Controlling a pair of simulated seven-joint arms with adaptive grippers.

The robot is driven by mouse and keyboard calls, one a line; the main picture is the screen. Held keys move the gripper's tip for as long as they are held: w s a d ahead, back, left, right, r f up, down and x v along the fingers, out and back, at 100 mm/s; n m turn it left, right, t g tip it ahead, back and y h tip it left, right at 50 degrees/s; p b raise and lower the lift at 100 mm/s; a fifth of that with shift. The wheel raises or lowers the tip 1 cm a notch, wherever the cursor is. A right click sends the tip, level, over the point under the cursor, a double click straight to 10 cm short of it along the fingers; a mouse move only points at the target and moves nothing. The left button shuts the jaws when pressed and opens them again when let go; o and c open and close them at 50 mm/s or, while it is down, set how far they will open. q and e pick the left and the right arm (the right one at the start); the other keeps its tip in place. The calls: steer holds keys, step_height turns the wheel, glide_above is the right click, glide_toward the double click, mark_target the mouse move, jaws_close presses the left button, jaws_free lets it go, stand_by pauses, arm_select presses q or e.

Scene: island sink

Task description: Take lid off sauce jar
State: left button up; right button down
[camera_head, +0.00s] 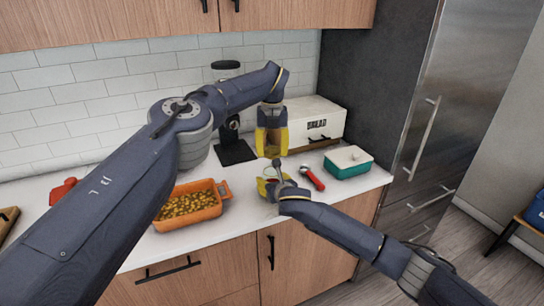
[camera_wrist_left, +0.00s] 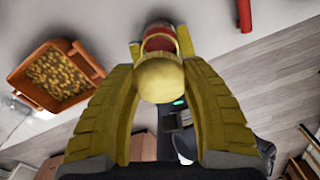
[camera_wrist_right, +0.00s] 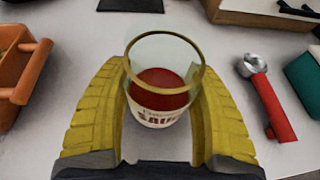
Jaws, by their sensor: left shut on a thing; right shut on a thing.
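The sauce jar (camera_wrist_right: 160,110) is clear glass with red sauce inside and a "sauce" label. It stands upright with its mouth open in the right wrist view. My right gripper (camera_wrist_right: 162,78) is shut around its sides; in the head view that gripper (camera_head: 269,184) is low at the counter's front. A round golden lid (camera_wrist_left: 160,79) is held between the fingers of my left gripper (camera_wrist_left: 160,70), apart from the jar. The jar (camera_wrist_left: 160,42) shows beyond the lid in the left wrist view. In the head view my left gripper (camera_head: 271,148) is above the jar, and the lid is hard to make out.
An orange dish of food (camera_head: 190,207) sits left of the jar. A red-handled tool (camera_head: 313,178) and a teal dish with a white lid (camera_head: 348,161) are to the right. A bread box (camera_head: 315,122) and a black coffee machine (camera_head: 235,148) stand behind. The counter's front edge is close.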

steer(key=shift+c, duration=1.3)
jaws_free()
